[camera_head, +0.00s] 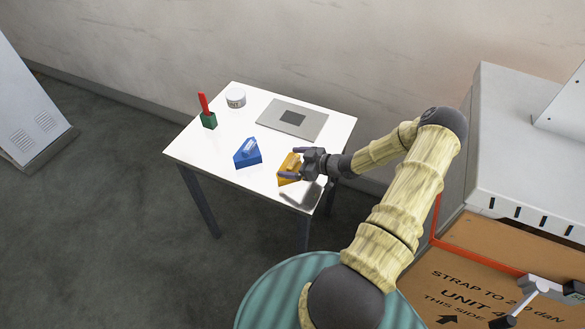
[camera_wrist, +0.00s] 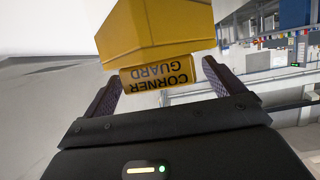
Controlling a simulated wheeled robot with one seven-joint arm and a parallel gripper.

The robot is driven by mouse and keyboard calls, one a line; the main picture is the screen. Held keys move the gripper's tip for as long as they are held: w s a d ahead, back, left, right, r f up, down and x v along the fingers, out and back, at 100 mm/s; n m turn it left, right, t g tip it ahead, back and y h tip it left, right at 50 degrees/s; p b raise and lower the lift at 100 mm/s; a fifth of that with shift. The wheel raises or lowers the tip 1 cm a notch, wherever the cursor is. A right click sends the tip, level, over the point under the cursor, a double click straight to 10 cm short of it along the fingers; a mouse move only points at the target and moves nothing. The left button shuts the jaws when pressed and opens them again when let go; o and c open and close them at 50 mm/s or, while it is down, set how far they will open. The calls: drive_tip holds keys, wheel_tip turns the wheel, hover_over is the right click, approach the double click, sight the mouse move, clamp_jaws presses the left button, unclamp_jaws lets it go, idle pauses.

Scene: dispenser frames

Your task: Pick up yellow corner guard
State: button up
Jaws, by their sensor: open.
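The yellow corner guard (camera_head: 288,168) sits at the front right part of the white table (camera_head: 222,168). In the wrist view the yellow corner guard (camera_wrist: 160,38) shows large, with the upside-down words "CORNER GUARD" on its lower block. My gripper (camera_head: 290,163) is at the corner guard, reaching in from the right. In the wrist view the two dark fingers of my gripper (camera_wrist: 162,82) are spread apart, with the lettered block between or just beyond them. I cannot tell whether either finger touches it.
A blue wedge-shaped piece (camera_head: 247,153) stands left of the corner guard. A grey plate (camera_head: 310,126) with a dark square lies behind. A green holder with a red item (camera_head: 208,118) and a white round tub (camera_head: 235,98) stand at the back left. The table's front left is clear.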

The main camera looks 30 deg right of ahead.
drive_tip(key=shift+d, duration=0.1)
drive_tip(key=shift+c, duration=0.6)
drive_tip(key=c, duration=0.9)
drive_tip(key=shift+c, duration=0.2)
drive_tip(key=shift+r+b, duration=0.6)
drive_tip(key=shift+r, duration=4.45)
